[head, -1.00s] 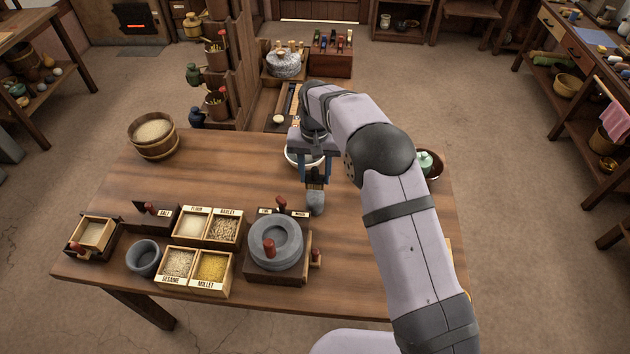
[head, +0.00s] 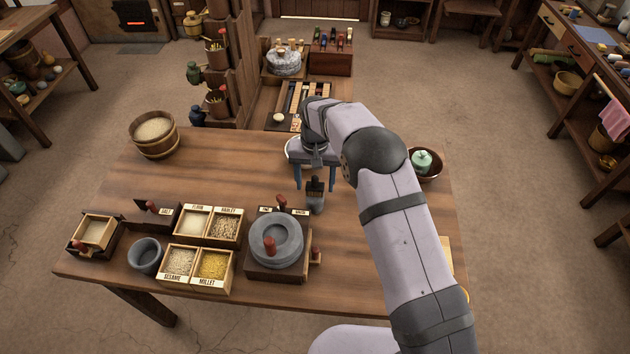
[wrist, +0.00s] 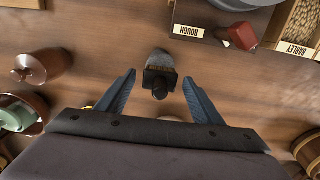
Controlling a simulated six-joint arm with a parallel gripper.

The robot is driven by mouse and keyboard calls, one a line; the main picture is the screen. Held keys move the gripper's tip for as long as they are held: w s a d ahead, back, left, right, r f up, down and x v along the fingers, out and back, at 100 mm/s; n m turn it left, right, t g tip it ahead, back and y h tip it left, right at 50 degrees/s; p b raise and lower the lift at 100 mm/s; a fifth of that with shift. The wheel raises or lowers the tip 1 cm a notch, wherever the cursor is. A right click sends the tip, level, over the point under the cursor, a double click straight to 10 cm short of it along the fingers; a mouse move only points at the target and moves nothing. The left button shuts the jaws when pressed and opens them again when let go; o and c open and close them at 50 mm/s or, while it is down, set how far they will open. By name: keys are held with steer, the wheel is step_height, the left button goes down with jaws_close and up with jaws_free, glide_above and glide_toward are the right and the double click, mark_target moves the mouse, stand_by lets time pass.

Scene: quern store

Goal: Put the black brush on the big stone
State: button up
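The black brush (head: 316,198) has a dark block and grey bristles and appears to stand bristles down on the table, behind the quern's right edge. In the wrist view the brush (wrist: 158,62) lies straight ahead, centred between the finger tips. My gripper (head: 315,187) is open, one blue finger on each side of the brush with gaps between; in the wrist view my gripper (wrist: 158,76) shows no finger touching it. The big round grey stone (head: 262,256) with a red handle sits in a wooden frame, nearer than the brush and to its left. The wrist view catches only its edge (wrist: 238,3).
Labelled grain boxes (head: 181,264) and a grey mortar (head: 144,257) stand left of the stone. A wooden tub (head: 154,146) stands at the far left. A brown bowl with a green jar (head: 422,160) is right of my arm. The middle-left tabletop is bare.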

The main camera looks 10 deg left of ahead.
mark_target(316, 177)
step_height(316, 177, up, 12)
steer(key=b, duration=0.3)
steer(key=shift+r, duration=0.2)
stand_by(0.4)
steer(key=shift+d, duration=0.1)
steer(key=s+d, duration=0.5)
steer(key=d, duration=0.3)
steer(key=s+d+f, duration=0.2)
steer(key=s+d, duration=0.4)
steer(key=s, duration=0.5)
steer(key=s+d+f, duration=0.2)
steer(key=s+d, duration=0.5)
steer(key=s, duration=0.5)
steer(key=shift+s+f, duration=0.25)
steer(key=shift+f, duration=0.15)
steer(key=shift+a, duration=0.1)
